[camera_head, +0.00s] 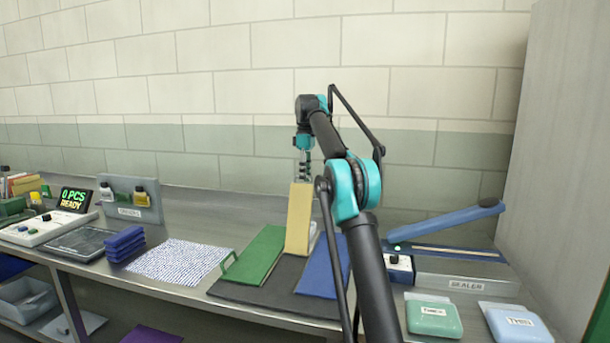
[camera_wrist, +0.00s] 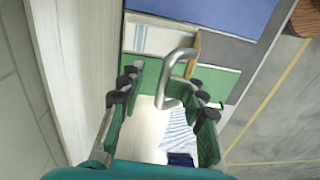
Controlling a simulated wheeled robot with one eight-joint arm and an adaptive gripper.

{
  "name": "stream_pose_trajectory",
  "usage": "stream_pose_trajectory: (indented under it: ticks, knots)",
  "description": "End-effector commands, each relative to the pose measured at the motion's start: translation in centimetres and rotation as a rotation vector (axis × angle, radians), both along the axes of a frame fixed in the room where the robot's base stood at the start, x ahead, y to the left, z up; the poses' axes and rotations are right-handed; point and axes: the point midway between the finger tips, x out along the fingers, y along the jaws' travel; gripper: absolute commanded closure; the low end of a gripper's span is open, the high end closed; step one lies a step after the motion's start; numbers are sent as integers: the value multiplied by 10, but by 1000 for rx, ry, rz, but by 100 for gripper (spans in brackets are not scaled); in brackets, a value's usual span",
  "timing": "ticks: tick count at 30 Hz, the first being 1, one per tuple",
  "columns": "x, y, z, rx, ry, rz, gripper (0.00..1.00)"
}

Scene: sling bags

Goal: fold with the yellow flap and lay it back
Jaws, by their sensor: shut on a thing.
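The yellow flap (camera_head: 299,218) stands nearly upright on the dark folding board (camera_head: 262,296), between the green flap (camera_head: 258,255) and the blue flap (camera_head: 321,271), which both lie flat. My gripper (camera_head: 304,172) is at the yellow flap's top edge, shut on its handle. In the wrist view, the metal handle (camera_wrist: 176,62) runs between the fingers of my gripper (camera_wrist: 163,86), and the flap shows edge-on (camera_wrist: 194,56). A white piece with blue stripes (camera_wrist: 155,39) lies beside the flap's base. The flap hides part of it in the head view.
A patterned sheet (camera_head: 180,262) lies left of the board, with a dark blue stack (camera_head: 125,244) beyond it. The sealer (camera_head: 450,267) with its raised blue arm (camera_head: 445,221) stands at right. A green pouch (camera_head: 433,317) and a blue pouch (camera_head: 518,325) lie before it.

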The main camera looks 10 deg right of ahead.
Motion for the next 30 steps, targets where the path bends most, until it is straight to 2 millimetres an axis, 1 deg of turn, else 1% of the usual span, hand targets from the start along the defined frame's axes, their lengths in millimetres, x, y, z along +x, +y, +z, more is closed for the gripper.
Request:
stream_pose_trajectory:
  ticks: [1,17,18,19,20,21,22,25,30]
  knots:
    - [10,-5,-6,-2,-17,-8,100]
    - [12,-6,-9,2,-4,-8,100]
    - [12,-6,-9,2,-5,-8,57]
    - [12,-6,-9,2,-5,-8,61]
    - [12,-6,-9,2,-5,-8,59]
    - [11,-6,-9,2,-4,-8,54]
    - [11,-5,-8,2,-4,-7,53]
    - [11,-5,-8,3,-4,-6,56]
    - [10,-4,-7,4,-4,-5,58]
